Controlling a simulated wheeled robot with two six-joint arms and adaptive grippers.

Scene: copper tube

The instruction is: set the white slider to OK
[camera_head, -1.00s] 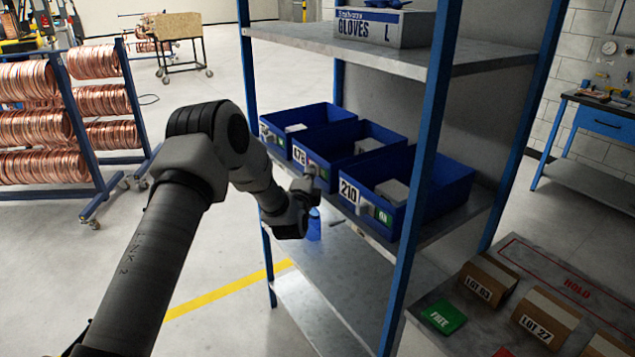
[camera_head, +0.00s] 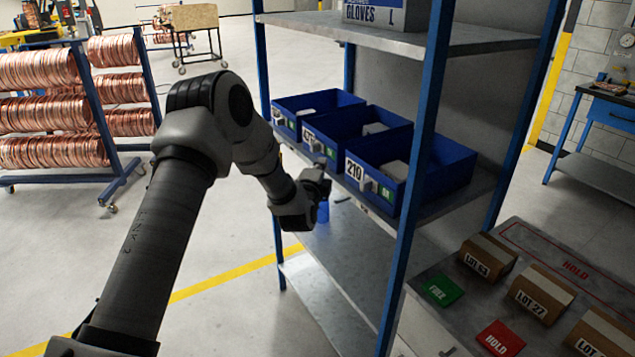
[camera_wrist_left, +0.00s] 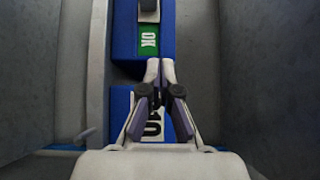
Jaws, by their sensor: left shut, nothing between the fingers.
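Three blue bins stand in a row on the middle shelf. The near one (camera_head: 440,165) carries a "210" label. The middle bin (camera_head: 345,128) has a pale slider (camera_head: 316,145) and a green plate (camera_head: 331,152) on its front. The near bin also has a pale slider (camera_head: 369,184) and a green plate (camera_head: 386,194). My left gripper (camera_head: 322,181) is shut and empty in front of the bins. In the left wrist view its fingertips (camera_wrist_left: 160,66) lie just below a green OK plate (camera_wrist_left: 148,41), with a pale slider (camera_wrist_left: 148,13) above that. Its fingers partly hide the number label (camera_wrist_left: 152,127).
Blue shelf posts (camera_head: 418,150) rise close beside the bins. A small blue object (camera_head: 323,212) shows below the gripper. A grey bench (camera_head: 440,322) with lot boxes and green and red cards stands at right. Copper coil racks (camera_head: 55,110) stand at left.

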